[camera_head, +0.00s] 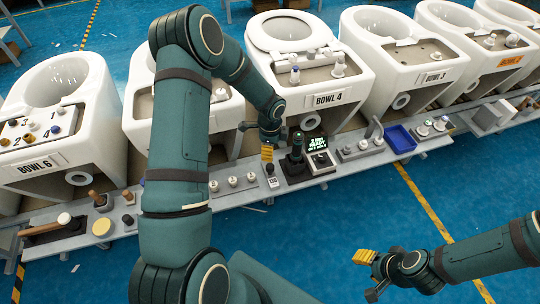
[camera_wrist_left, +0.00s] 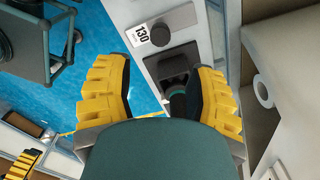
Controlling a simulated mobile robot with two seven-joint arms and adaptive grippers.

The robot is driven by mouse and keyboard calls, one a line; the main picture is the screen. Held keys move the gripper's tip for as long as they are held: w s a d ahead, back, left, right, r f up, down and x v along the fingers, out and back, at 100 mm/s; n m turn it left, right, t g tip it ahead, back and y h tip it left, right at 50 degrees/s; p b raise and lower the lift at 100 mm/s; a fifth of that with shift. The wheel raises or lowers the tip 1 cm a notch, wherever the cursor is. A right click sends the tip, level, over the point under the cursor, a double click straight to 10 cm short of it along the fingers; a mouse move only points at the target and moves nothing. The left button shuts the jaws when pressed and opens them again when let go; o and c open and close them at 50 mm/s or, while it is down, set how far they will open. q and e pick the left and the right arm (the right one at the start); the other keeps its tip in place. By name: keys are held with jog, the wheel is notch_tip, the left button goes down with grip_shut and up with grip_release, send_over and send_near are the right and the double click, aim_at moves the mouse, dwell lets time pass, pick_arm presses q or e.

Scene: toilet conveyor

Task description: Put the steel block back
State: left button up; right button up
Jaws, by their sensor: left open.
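I cannot clearly identify the steel block. A pale grey block (camera_head: 487,117) sits on the shelf at the right, in front of the bowls, and may be it. My left gripper (camera_head: 268,151) hangs over the shelf in front of BOWL 4, beside a dark upright tool in a black holder (camera_head: 295,170). In the left wrist view its yellow fingers (camera_wrist_left: 160,100) are spread. The holder and part of the tool show between and beyond them, with nothing gripped. My right gripper (camera_head: 370,270) is low at the right, over blue floor, with one yellow finger clear.
The narrow grey shelf (camera_head: 235,202) carries several small fittings, a blue tray (camera_head: 400,138), a small display (camera_head: 314,143) and a mallet (camera_head: 62,220). A tag reading 130 (camera_wrist_left: 141,35) stands by a dark knob (camera_wrist_left: 176,18). White toilet bowls line the back. Floor in front is open.

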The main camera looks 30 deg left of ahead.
pick_arm(q)
jog(key=s+d+f+n+h, duration=0.1)
jog(key=s+d+n+h, duration=0.1)
jog(key=s+d+n, duration=0.6)
jog(key=s+d+f+n+t+h, duration=0.1)
jog(key=s+d+n, duration=0.7)
jog(key=d, duration=0.6)
jog(key=shift+s+f+t+h, duration=0.3)
jog(key=shift+s+h, duration=0.1)
jog(key=shift+s, duration=0.45)
